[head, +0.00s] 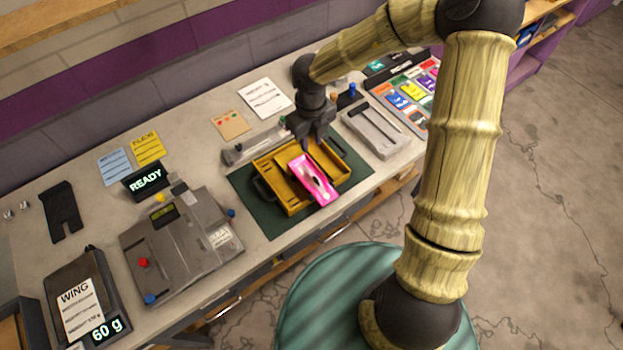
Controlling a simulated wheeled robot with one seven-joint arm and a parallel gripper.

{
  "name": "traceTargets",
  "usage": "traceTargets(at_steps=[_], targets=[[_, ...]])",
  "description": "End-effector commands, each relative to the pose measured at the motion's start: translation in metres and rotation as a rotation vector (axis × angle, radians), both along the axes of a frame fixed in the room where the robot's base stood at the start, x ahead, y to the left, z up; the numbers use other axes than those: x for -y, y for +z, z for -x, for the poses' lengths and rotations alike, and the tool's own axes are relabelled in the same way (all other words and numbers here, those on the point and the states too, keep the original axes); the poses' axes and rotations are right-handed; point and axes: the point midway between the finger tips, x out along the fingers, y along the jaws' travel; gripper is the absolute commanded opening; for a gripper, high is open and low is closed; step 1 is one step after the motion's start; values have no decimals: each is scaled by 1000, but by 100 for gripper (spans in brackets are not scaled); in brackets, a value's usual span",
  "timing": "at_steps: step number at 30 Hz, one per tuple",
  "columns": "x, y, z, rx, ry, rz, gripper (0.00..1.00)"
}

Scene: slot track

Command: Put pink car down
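The pink car (322,191) is a long pink body with white and dark patches. It shows over the yellow tray (292,203), lying at a slant with its near end at the tray's front edge. I cannot tell whether it rests on the tray or hangs just above it. My gripper (307,143) is dark and points down at the far end of the car. Its fingertips are small and partly hidden, so I cannot see whether they are closed on the car.
The tray stands on a dark green mat (265,214) on the bench. A grey machine (185,250) and a READY display (146,181) are to the left. A grey fixture (376,130) and a rack of coloured cards (408,91) are to the right.

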Motion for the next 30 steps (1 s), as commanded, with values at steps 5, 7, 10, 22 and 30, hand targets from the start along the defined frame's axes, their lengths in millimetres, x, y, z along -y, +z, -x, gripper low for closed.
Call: traceTargets(at_steps=[5, 7, 10, 22, 30], targets=[[0, -33, 1, -4, 1, 1, 27], [0, -45, 1, -4, 2, 1, 27], [0, -63, 1, -4, 2, 1, 27], [1, -100, 0, 1, -1, 1, 27], [0, -103, 1, -1, 0, 1, 27]])
